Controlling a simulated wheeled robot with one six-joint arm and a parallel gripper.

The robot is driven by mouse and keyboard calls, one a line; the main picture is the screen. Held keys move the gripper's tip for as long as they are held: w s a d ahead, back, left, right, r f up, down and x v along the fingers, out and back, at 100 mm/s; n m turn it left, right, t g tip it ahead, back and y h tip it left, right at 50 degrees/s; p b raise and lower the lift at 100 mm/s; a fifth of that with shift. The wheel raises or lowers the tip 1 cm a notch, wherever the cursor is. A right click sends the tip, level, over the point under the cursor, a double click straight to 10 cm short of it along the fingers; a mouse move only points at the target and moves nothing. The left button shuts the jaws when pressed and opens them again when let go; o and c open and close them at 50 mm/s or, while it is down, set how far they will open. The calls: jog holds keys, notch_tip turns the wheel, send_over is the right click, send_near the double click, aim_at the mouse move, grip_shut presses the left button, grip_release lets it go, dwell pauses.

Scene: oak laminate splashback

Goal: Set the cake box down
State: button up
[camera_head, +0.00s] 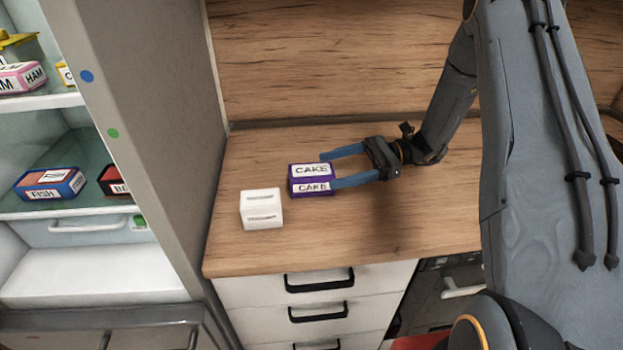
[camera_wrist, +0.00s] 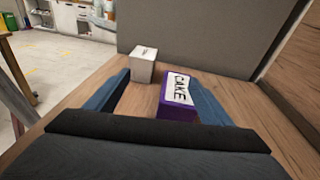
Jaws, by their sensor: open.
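The purple cake box (camera_head: 311,180) with white CAKE labels rests on the wooden counter (camera_head: 270,250), right of a white box. My gripper (camera_head: 335,168) is open, its blue fingers reaching left along the counter toward the cake box, one finger at its far side and one near its front right corner. In the wrist view the cake box (camera_wrist: 179,97) stands between the open fingers, close to the right finger, with a wide gap to the left finger. I cannot tell whether the right finger touches it.
The white box (camera_head: 261,209) stands just left of the cake box and also shows ahead in the wrist view (camera_wrist: 142,65). An open fridge with a fish box (camera_head: 50,184) is at the left. A wooden splashback (camera_head: 330,60) rises behind. The counter's front is clear.

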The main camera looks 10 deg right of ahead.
aim_at(312, 174)
jog(key=shift+m+t+y, duration=0.5)
jog(key=shift+m+y, duration=0.1)
jog(key=shift+y, duration=0.2)
jog(key=w, duration=0.1)
jog(key=w+d+f+b, duration=0.1)
jog(key=w+f+b, duration=0.1)
jog(key=shift+w+d+f, duration=0.1)
jog(key=shift+d+f, duration=0.1)
jog(key=shift+d, duration=0.1)
jog(key=shift+w+f+b, duration=0.25)
jog(key=shift+f+b, duration=0.65)
jog(key=shift+w+f+b, duration=0.2)
jog(key=shift+f+b, duration=0.2)
jog(key=shift+f, duration=0.05)
jog(key=shift+s+a+r+p, duration=0.15)
jog(key=shift+a+p, duration=0.95)
jog(key=shift+a, duration=0.85)
jog(key=shift+s+a+r+p, duration=0.1)
jog(key=shift+a+p, duration=1)
jog(key=shift+a, duration=0.8)
jog(key=c, duration=1.4)
jog(key=shift+c, duration=0.4)
jog(key=shift+w+r, duration=0.1)
jog(key=shift+r, duration=0.05)
